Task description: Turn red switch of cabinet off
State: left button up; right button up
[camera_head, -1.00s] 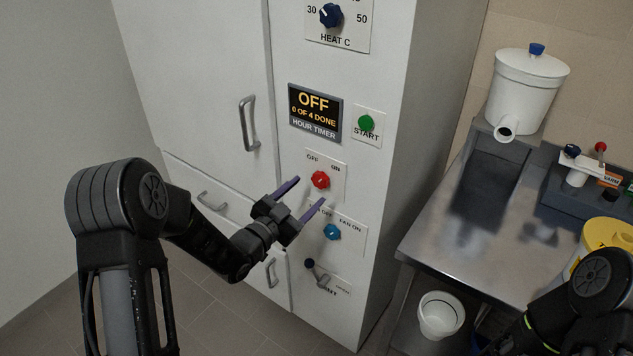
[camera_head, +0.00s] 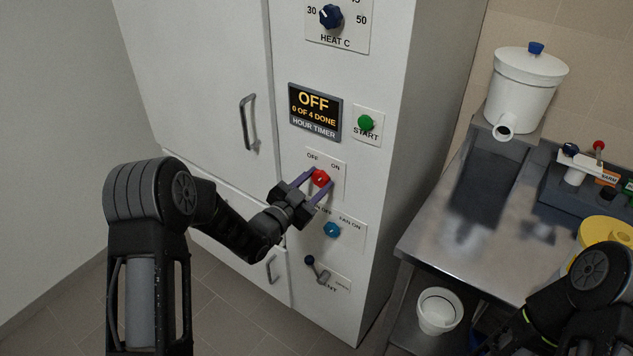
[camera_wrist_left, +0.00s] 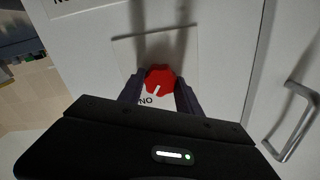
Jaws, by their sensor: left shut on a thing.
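The red switch (camera_head: 320,177) is a round knob on a white plate on the cabinet front (camera_head: 385,60), with OFF at its upper left and ON at its upper right. My left gripper (camera_head: 319,181) has its two purple fingers on either side of the red knob and is shut on it. In the left wrist view the red knob (camera_wrist_left: 161,79) sits between the fingertips. Its white pointer mark is directed towards the ON lettering, which appears upside down there. The OFF lettering is hidden in that view. My right gripper is out of view.
The blue fan knob (camera_head: 332,230) and a vent lever (camera_head: 318,270) sit just below the red switch. The timer display (camera_head: 315,112) and green start button (camera_head: 366,123) are above. A metal table (camera_head: 430,235) stands right of the cabinet.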

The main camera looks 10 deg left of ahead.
pick_arm(q)
grip_shut()
jog(key=n+b, duration=0.2)
jog(key=b, duration=0.1)
jog(key=shift+f, duration=0.25)
jog(key=n+b, duration=0.6)
jog(key=n, duration=0.2)
jog(key=shift+a+r, duration=0.1)
jog(key=shift+r+n+b, duration=0.1)
jog(key=shift+n+b, duration=0.7)
jog(key=shift+n, duration=1.2)
jog(key=o, duration=0.6)
grip_release()
